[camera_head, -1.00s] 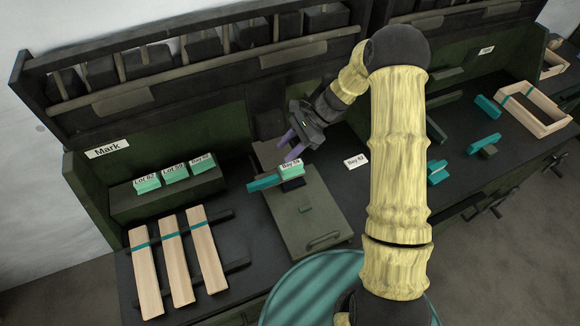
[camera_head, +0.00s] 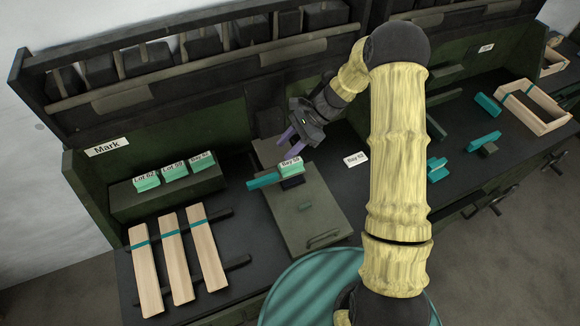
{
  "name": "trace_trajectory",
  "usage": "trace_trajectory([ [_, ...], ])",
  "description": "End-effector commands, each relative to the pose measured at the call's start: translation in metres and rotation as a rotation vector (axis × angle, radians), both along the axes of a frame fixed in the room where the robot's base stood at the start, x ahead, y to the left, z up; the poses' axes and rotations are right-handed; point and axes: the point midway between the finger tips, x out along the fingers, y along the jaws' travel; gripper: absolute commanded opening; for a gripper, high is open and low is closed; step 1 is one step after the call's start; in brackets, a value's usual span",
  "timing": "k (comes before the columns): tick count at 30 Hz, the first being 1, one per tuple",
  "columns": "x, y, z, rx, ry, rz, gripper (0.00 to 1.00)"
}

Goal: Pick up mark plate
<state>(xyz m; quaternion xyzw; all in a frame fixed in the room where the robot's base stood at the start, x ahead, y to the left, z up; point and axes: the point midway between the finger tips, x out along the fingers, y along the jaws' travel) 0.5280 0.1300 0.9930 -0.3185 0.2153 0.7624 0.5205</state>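A small green block with a white face reading roughly "Bay 59" (camera_head: 291,162) sits on a dark holder on the grey-green fixture board (camera_head: 325,222). A teal bar (camera_head: 263,181) lies at its left. My gripper (camera_head: 297,144), with purple fingers, is above and just behind this block, apart from it. The fingers are spread with nothing seen between them. A flat white label reading "Bay 62" (camera_head: 356,159) lies on the bench to the right of the gripper. Which piece is the mark plate is not certain from the view.
Several green labelled blocks (camera_head: 175,172) stand on a dark shelf at left, under the "Mark" sign (camera_head: 107,148). Three wooden slats (camera_head: 173,258) lie on dark rails in front. A wooden crate frame (camera_head: 535,108) and teal pieces (camera_head: 484,142) lie at right.

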Motion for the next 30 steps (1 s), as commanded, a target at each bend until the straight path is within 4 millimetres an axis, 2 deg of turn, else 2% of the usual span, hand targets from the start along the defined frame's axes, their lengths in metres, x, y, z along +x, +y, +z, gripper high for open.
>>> trace_trajectory([
  [5, -0.010, -0.008, 0.011, -0.047, -0.060, 0.056, 0.39],
  [8, -0.023, -0.020, 0.024, -0.107, -0.135, 0.129, 0.39],
  [21, -0.113, -0.095, 0.099, -0.437, -0.595, 0.669, 0.39],
  [27, -0.156, -0.120, 0.125, -0.549, -0.779, 0.926, 0.39],
  [30, -0.172, -0.127, 0.131, -0.585, -0.841, 1.020, 0.39],
])
